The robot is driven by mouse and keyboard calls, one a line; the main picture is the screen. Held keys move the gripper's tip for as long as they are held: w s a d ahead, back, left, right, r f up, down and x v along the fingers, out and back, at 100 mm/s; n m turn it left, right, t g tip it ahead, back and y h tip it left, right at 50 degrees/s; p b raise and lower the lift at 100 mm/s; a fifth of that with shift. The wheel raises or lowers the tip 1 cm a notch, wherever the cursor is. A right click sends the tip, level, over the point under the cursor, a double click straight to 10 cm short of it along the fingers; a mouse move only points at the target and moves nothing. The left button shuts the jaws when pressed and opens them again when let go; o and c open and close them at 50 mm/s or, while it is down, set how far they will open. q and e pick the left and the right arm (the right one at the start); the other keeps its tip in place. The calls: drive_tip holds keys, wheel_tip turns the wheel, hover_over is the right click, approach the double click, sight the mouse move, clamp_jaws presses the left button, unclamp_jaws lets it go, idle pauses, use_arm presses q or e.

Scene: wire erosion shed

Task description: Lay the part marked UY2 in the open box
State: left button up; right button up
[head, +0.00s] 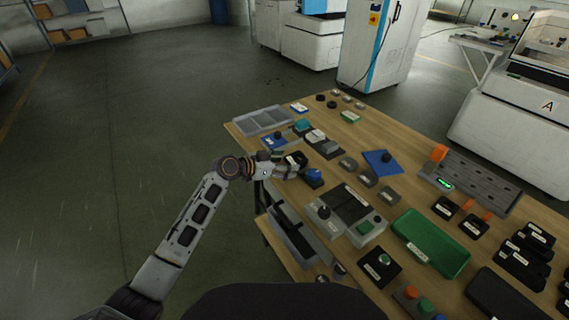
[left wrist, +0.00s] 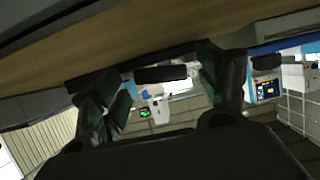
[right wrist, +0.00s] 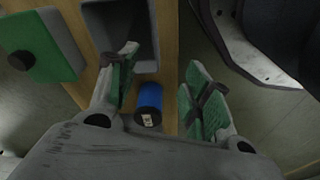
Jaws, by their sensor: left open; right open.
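My left gripper (head: 300,172) is open by the left table edge, beside a small blue-topped part (head: 314,178). In the left wrist view its open fingers (left wrist: 160,85) frame a dark piece (left wrist: 160,74) beyond them; I see no grip on it. My right gripper (right wrist: 160,72) is open. A blue cylinder (right wrist: 148,103) with a small pale label lies between its fingers in the picture, near an open grey box (right wrist: 155,55). No label reads clearly as UY2, and I cannot tell which part bears it. The right gripper is not clear in the head view.
The wooden table (head: 385,118) is crowded with small labelled parts. A grey rack (head: 475,180) stands behind. A green block (right wrist: 50,50) with a black knob lies beside the grey box.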

use_arm(q)
drive_tip(key=shift+s+a, duration=0.15)
drive_tip(key=shift+a, duration=0.1)
drive_tip(key=shift+s+a+r, duration=0.2)
drive_tip(key=shift+a, duration=0.1)
drive_tip(key=v, duration=0.3)
drive_tip(key=shift+s+a+f+p, duration=0.2)
drive_tip(key=shift+s+a+p, duration=0.05)
drive_tip(key=shift+s+p, duration=0.1)
drive_tip(key=v, duration=0.8)
drive_tip(key=shift+s+a, duration=0.3)
use_arm(e)
drive_tip(key=shift+s+d+f, duration=0.15)
drive_tip(key=shift+s+f, duration=0.1)
drive_tip(key=shift+f, duration=0.3)
drive_tip(key=shift+s+d+f, duration=0.2)
drive_tip(key=shift+s+f, duration=0.05)
drive_tip(key=shift+f, duration=0.3)
drive_tip(key=shift+s+d+f, duration=0.15)
drive_tip(key=shift+s+f, duration=0.1)
drive_tip(key=shift+f, duration=0.3)
use_arm(q)
drive_tip(key=shift+r, duration=0.1)
use_arm(e)
drive_tip(key=shift+w+r, duration=0.1)
drive_tip(key=shift+w, duration=0.1)
